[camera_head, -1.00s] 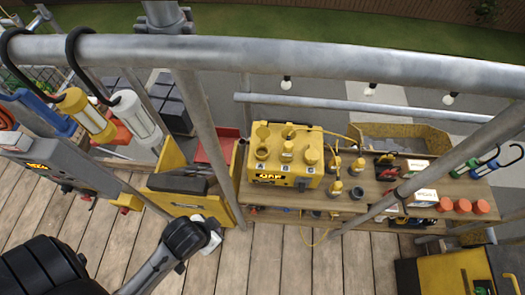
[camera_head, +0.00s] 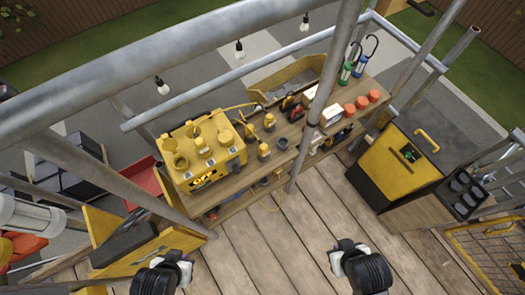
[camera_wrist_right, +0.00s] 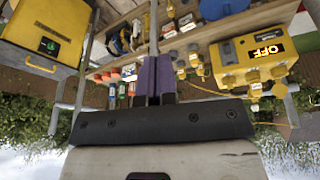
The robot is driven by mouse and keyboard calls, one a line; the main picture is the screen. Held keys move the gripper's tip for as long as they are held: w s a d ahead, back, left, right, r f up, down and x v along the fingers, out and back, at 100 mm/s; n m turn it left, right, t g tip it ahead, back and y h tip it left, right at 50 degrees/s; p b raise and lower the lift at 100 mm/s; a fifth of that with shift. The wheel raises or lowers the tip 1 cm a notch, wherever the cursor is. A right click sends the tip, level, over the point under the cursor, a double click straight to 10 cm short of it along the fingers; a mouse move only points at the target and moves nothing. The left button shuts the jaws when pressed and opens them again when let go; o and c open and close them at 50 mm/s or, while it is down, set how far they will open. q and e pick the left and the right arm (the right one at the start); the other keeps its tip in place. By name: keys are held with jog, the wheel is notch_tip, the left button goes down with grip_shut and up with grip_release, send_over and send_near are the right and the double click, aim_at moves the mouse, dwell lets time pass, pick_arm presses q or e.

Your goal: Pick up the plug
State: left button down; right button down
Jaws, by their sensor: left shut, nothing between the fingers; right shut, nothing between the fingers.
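Several yellow plugs, one of them a plug (camera_head: 264,152) near the front edge, stand on the wooden shelf (camera_head: 235,183) beside the yellow power box (camera_head: 205,150). Plugs also show in the right wrist view (camera_wrist_right: 181,70), where the picture is upside down. My left gripper (camera_head: 183,259) is at the bottom of the head view, below the power box and apart from it. My right gripper (camera_head: 337,250) is over the deck, right of and below the plugs. Its purple fingers are together and empty in the right wrist view (camera_wrist_right: 154,80).
A metal pole (camera_head: 318,100) rises in front of the shelf, and a thick rail (camera_head: 140,62) crosses the upper left. A yellow cabinet (camera_head: 400,165) stands at the right. Orange cups (camera_head: 362,102) and lamps are at the shelf's far end. The plank deck (camera_head: 265,245) is clear between my grippers.

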jog(key=shift+a, duration=0.1)
jog(key=c, duration=1.1)
grip_release()
jog(key=shift+c, duration=0.2)
jog(key=o, duration=0.7)
